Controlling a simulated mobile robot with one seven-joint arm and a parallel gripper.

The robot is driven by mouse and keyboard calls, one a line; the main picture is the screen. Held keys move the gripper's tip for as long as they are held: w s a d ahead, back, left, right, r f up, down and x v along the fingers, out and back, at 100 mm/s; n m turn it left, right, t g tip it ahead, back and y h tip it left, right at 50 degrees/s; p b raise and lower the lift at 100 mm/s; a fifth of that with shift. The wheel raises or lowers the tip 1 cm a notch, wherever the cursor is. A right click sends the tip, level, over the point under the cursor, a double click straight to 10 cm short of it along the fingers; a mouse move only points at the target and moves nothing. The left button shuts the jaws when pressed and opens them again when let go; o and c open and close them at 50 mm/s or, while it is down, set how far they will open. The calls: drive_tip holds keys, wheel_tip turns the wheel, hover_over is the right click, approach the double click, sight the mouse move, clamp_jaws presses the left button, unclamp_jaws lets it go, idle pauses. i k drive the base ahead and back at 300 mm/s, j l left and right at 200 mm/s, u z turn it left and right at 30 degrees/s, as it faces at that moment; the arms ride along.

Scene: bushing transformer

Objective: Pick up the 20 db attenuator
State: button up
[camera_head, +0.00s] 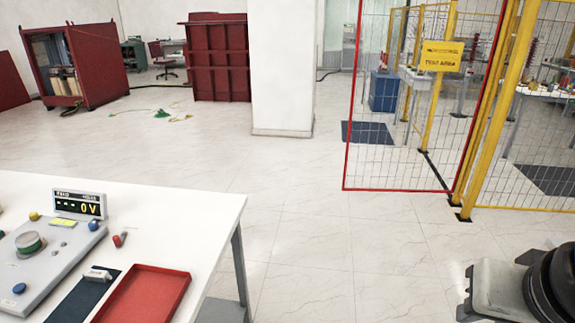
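A white table (205,210) stands at the lower left. A small grey-white metallic piece (98,275) lies at the back end of a dark blue mat (80,300) on it. A small red cylinder with a grey end (120,239) lies behind it, near the display. Either small piece could be the 20 dB attenuator; no label is readable. My gripper is not in view; grey and black parts at the lower right look like my own arm.
A red tray (145,295) lies beside the mat at the table's right side. A grey control panel (45,262) with knobs and a display reading 0 V (79,204) are to the left. Open floor (310,245) lies right of the table, before a fence gate (400,186).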

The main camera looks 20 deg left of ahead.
sight(93, 276)
drive_tip(key=i+j+u, duration=0.1)
drive_tip(key=i+u, duration=0.6)
drive_tip(key=u, duration=0.2)
drive_tip(key=i+l+u, duration=0.2)
drive_tip(key=i+u, duration=0.35)
drive_tip(key=u, duration=0.35)
drive_tip(key=i+u, duration=0.15)
drive_tip(key=u, duration=0.3)
drive_tip(key=i+u, duration=0.1)
drive_tip(key=u, duration=0.3)
drive_tip(key=i+u, duration=0.1)
drive_tip(key=u, duration=0.35)
drive_tip(key=i+l+u, duration=0.15)
drive_tip(key=u, duration=0.15)
